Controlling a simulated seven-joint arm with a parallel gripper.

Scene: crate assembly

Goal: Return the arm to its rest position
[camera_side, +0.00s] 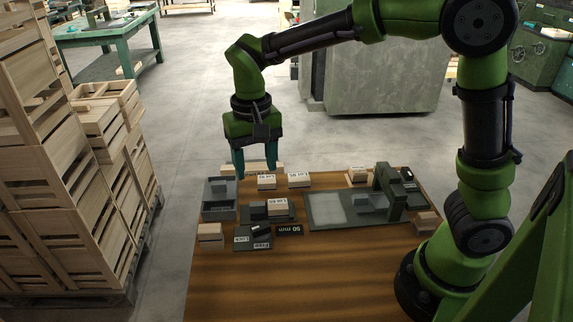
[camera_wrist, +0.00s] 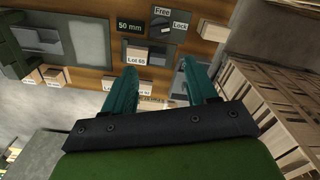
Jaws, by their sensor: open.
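My gripper (camera_side: 256,160) hangs above the far left part of the wooden table (camera_side: 300,275), fingers pointing down. Its two teal fingers are spread apart with nothing between them; they also show in the wrist view (camera_wrist: 162,90). My arm is bent over the table from its mount at the right. In the side view the gripper partly covers a block at the table's far edge.
Labelled wooden blocks (camera_side: 299,180) stand along the far edge. A grey bin (camera_side: 219,211), a Free/Lock fixture (camera_side: 252,243), a 50 mm plate (camera_side: 289,231) and a green fixture (camera_side: 388,190) occupy the table. Wooden crates (camera_side: 110,220) are stacked at left. The table's front is clear.

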